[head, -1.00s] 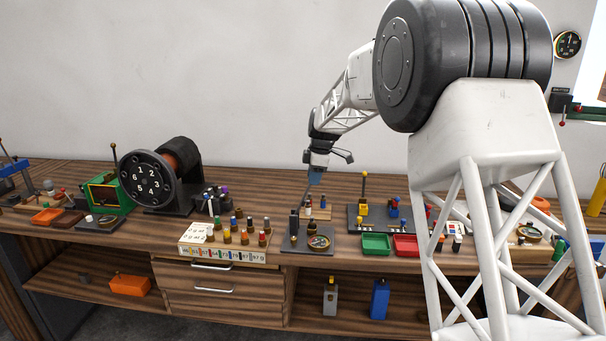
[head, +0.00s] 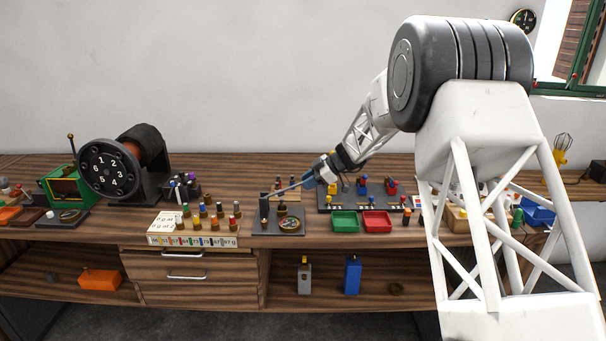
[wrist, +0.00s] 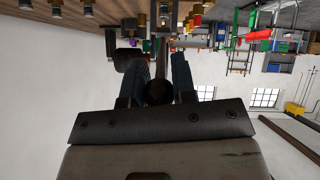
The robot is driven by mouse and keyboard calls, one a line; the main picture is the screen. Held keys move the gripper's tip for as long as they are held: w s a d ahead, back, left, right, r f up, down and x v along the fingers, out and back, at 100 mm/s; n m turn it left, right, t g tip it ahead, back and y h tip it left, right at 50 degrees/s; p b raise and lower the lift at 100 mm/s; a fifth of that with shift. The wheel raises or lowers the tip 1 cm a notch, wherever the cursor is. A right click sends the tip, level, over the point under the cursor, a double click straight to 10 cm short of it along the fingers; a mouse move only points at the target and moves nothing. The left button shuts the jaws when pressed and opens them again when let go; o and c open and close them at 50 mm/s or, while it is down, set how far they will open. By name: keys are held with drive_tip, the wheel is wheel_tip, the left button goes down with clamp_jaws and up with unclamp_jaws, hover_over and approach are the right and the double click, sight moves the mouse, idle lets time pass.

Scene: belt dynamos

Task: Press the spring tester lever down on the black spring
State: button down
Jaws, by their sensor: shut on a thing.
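The spring tester (head: 262,229) is a dark base with an upright post at its left and a round dial (head: 291,225) at its front right. Its thin grey lever (head: 288,189) slopes up from the post to the right, still above level. My gripper (head: 311,181) is at the lever's raised end. In the wrist view the blue-grey fingers (wrist: 159,80) are shut around the lever's dark ball knob (wrist: 158,92). A small dark and brown piece (head: 282,210) stands below the lever; I cannot tell for sure whether it is the black spring.
A white rack of coloured-top pieces (head: 160,229) stands left of the tester. Green (head: 344,222) and red (head: 377,223) trays lie to its right, before a dark board with coloured pieces. A dynamo with a numbered disc (head: 108,170) stands farther left.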

drive_tip(key=shift+d+f+y, duration=0.25)
drive_tip(key=shift+f+y, duration=0.25)
drive_tip(key=shift+f, duration=0.2)
drive_tip(key=shift+d+f+y, duration=0.25)
drive_tip(key=shift+f+y, duration=0.25)
drive_tip(key=shift+f, duration=0.15)
drive_tip(key=c, duration=1)
unclamp_jaws()
